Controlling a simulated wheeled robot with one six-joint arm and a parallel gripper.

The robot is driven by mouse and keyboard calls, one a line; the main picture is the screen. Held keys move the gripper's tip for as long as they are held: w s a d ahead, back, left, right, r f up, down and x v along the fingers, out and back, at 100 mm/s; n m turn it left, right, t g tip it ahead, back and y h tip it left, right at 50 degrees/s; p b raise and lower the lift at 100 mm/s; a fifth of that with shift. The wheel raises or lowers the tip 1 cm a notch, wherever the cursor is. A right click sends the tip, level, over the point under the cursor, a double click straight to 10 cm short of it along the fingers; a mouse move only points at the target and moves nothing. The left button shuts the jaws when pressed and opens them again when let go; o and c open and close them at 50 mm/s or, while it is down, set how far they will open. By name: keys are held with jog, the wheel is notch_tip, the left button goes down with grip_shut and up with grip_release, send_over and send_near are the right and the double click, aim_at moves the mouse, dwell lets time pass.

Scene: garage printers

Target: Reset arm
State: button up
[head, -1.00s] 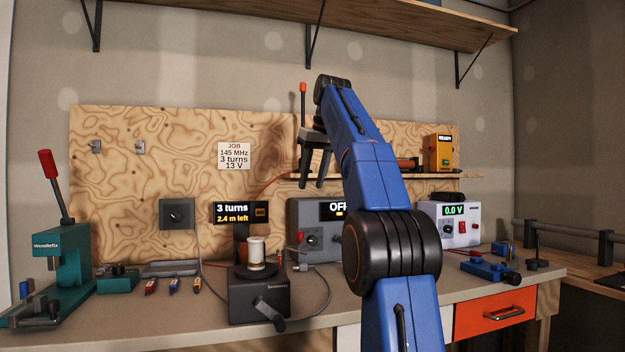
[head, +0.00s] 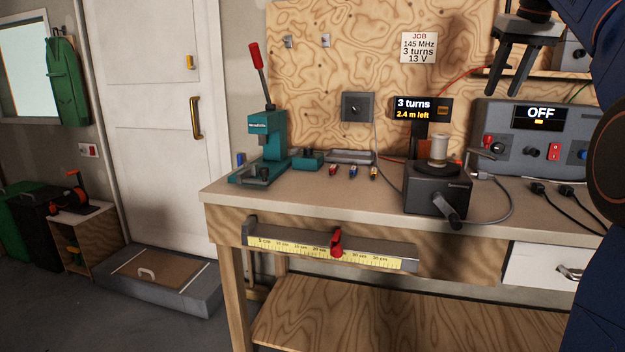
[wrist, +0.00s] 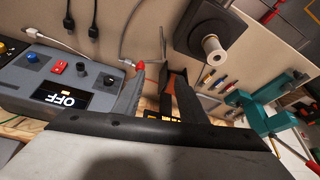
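My gripper (head: 509,90) hangs at the upper right of the head view, fingers pointing down, in front of the plywood board and just above the grey power supply (head: 540,125), whose display reads OFF. Its two dark fingers are apart with nothing held between them. In the wrist view my gripper (wrist: 160,85) also shows open, with the grey supply (wrist: 35,85) to the left and the winder with its white spool (wrist: 212,48) to the upper right. My blue arm fills the right edge of the head view and hides part of the bench.
The bench (head: 320,195) carries a teal press (head: 265,150), a coil winder (head: 437,190) and a display reading 3 turns (head: 417,106). A ruler with a red slider (head: 337,243) runs along its front. A door (head: 155,130) and a grey floor box (head: 165,285) are at left.

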jog(key=s+a+f, duration=0.5)
jog(key=s+f, duration=0.6)
jog(key=f, duration=0.4)
jog(key=s+a+f, duration=0.6)
jog(key=s+f, duration=0.6)
jog(key=f, duration=0.3)
jog(key=s+a+f, duration=0.6)
jog(key=s+f, duration=0.5)
jog(key=f, duration=0.4)
jog(key=shift+s+f, duration=0.15)
jog(key=shift+f, duration=0.15)
